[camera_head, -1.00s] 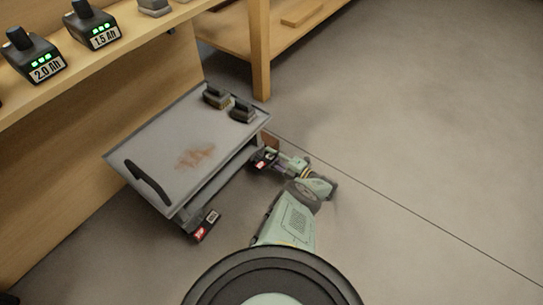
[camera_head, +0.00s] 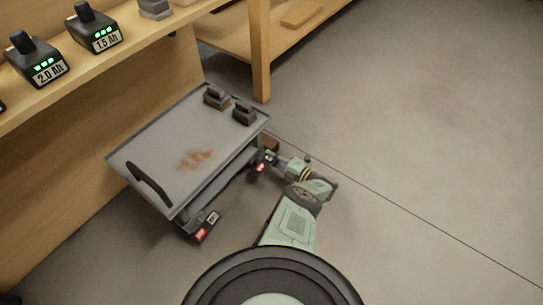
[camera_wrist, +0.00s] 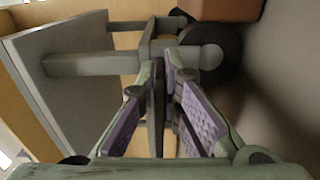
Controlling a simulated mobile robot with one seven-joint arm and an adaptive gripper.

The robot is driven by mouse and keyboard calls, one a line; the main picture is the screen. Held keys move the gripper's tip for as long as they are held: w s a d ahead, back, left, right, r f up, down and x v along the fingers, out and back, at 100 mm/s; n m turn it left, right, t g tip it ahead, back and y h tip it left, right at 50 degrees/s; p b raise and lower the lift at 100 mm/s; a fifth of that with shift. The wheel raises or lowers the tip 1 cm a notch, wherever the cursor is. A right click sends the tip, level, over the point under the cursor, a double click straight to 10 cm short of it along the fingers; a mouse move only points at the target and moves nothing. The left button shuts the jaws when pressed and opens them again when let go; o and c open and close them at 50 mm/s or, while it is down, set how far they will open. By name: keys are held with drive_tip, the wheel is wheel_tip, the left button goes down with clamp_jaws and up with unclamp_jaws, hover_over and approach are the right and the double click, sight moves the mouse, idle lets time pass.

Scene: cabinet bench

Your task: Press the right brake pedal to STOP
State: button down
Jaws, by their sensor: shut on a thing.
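A grey cart (camera_head: 150,140) stands by the wooden bench, with a black handle (camera_head: 148,184) at its near left end. The right brake pedal (camera_head: 262,166), dark with a red tip, sits low at the cart's right corner. The left brake pedal (camera_head: 203,233), also red-tipped, sits at the near corner. My gripper (camera_head: 275,161) is low at the right pedal. In the wrist view, the purple-padded fingers of my gripper (camera_wrist: 166,75) close around a thin dark plate (camera_wrist: 156,110), seen edge-on. It appears to be the right pedal; its label is hidden there.
A reddish-brown block (camera_head: 271,144) is by the cart's right corner. The floor at right is clear.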

drive_tip(key=n, duration=0.1)
drive_tip(key=r+n+p, duration=0.1)
drive_tip(key=n, duration=0.1)
drive_tip(key=c, duration=1.8)
unclamp_jaws()
drive_tip(key=shift+o, duration=0.2)
drive_tip(key=shift+d, duration=0.1)
drive_tip(key=v, duration=1.2)
